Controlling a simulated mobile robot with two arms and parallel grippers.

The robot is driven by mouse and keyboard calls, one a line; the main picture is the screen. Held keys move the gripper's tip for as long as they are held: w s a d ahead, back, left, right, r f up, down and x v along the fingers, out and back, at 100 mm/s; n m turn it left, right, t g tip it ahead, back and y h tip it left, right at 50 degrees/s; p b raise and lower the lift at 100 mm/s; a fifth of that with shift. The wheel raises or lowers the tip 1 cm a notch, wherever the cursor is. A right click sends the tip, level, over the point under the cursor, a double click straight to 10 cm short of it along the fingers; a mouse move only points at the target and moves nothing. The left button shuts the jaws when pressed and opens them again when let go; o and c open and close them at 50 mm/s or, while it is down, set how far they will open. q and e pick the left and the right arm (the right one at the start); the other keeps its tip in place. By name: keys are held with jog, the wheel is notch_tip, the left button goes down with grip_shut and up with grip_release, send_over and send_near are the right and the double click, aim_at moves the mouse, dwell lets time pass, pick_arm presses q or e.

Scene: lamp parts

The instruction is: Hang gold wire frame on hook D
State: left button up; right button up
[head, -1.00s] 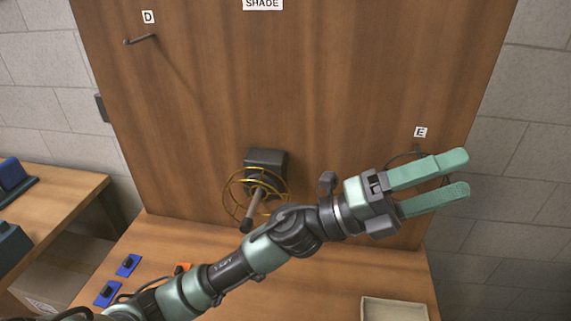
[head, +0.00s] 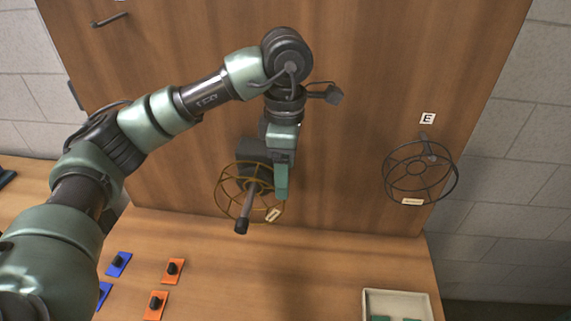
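A dark wire frame (head: 421,172) hangs at hook E, under its label (head: 428,118). A pale tray (head: 398,297) stands at the bench's front right. Blue (head: 118,264) and orange (head: 173,270) pieces with black knobs lie on the left. The bench middle is clear.

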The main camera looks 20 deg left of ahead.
pick_arm(q)
notch_tip(320, 180, down, 6)
jog(key=shift+r+p, duration=0.1)
jog(key=shift+p, duration=0.95)
jog(key=shift+f, duration=0.55)
jog(key=shift+c, duration=0.3)
grip_shut()
jog(key=c, duration=1)
grip_release()
grip_shut()
jog(key=shift+s, duration=0.1)
jog(key=shift+s+d, duration=0.1)
